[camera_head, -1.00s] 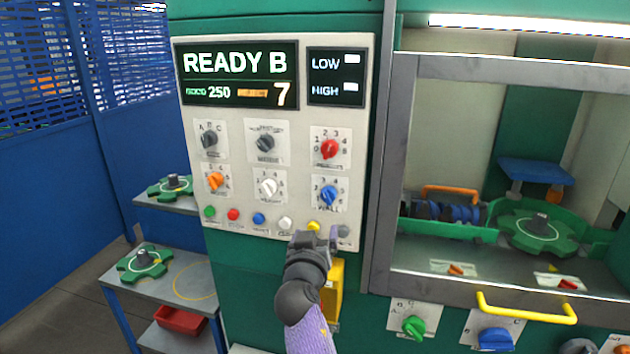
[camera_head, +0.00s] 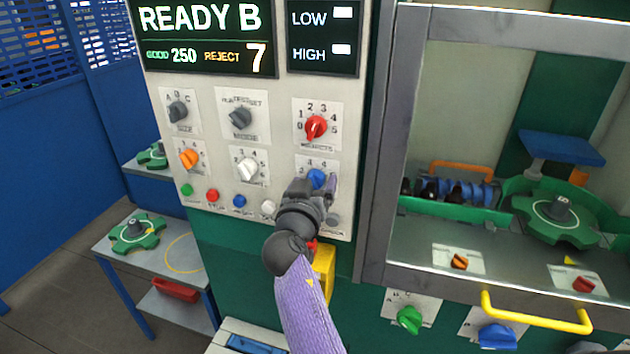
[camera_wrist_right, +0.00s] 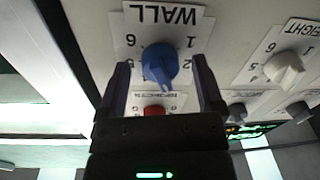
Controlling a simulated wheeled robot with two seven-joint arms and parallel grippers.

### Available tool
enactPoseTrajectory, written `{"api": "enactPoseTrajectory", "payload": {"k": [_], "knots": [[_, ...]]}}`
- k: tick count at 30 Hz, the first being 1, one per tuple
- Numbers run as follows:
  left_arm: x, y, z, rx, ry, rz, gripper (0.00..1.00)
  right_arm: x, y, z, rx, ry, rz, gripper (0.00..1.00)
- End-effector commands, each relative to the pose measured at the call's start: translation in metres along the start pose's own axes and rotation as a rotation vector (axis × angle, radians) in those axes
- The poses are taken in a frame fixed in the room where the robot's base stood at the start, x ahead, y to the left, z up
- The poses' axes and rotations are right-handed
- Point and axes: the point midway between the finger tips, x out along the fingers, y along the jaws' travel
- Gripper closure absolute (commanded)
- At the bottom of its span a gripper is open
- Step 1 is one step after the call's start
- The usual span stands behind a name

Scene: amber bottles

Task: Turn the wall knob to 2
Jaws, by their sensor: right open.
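The wall knob (camera_head: 316,177) is blue and sits at the lower right of the white control panel, partly hidden by my right gripper (camera_head: 316,186). In the right wrist view the blue knob (camera_wrist_right: 159,66) shows upside down under the label WALL, with 1 and 2 on one side and 5 and 6 on the other. My right gripper's fingers (camera_wrist_right: 160,70) are open, one on each side of the knob, with visible gaps. I cannot tell for sure which number the knob points to. My left gripper is not in view.
A red knob (camera_head: 316,127) is above and a white knob (camera_head: 246,169) to the left. A row of buttons, including a white one (camera_head: 268,207), runs below. A yellow handle (camera_head: 535,318) and a grey window frame (camera_head: 385,180) are at the right.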

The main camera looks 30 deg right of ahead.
Motion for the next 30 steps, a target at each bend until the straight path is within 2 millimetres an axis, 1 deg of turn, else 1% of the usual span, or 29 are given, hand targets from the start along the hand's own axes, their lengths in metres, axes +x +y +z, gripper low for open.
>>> {"api": "enactPoseTrajectory", "payload": {"k": [1, 2, 3, 5, 6, 8, 9, 11, 12, 13, 23, 30], "knots": [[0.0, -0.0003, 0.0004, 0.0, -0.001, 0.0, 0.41, 0.0, 0.0, 0.0001, 0.0, 0.0, 0.0, 0.15], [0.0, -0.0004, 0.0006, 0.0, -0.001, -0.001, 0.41, 0.0, -0.0001, 0.0001, 0.0, 0.0, 0.0, 0.21], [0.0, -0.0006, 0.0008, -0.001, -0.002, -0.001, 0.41, 0.0, -0.0001, 0.0001, 0.0, 0.0, 0.0, 0.29], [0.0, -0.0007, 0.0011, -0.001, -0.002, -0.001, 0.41, 0.0, -0.0001, 0.0001, 0.0, 0.0, 0.0, 0.42], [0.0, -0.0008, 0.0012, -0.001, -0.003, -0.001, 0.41, 0.0, 0.0, 0.0002, 0.0, 0.0, 0.0, 0.51], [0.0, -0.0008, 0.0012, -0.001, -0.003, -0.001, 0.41, 0.0001, -0.0001, 0.0002, 0.0, 0.0, -0.001, 0.63], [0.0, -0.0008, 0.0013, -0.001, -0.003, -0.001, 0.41, 0.0001, 0.0, 0.0002, 0.0, 0.0, 0.0, 0.72], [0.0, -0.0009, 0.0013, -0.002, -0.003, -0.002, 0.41, 0.0001, 0.0, 0.0002, 0.0, -0.001, 0.0, 0.84], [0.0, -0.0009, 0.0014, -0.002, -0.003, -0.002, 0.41, 0.0001, 0.0, 0.0002, 0.0, -0.001, -0.001, 0.93], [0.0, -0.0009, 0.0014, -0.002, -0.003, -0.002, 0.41, 0.0001, 0.0, 0.0002, 0.0, 0.0, -0.001, 0.99], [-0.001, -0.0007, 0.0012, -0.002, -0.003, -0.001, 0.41, 0.0001, -0.0001, -0.0002, -0.04, -0.003, -0.002, 1.0], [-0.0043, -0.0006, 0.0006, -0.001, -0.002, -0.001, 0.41, 0.0, -0.0004, -0.0011, -0.188, -0.013, -0.005, 1.0]]}}
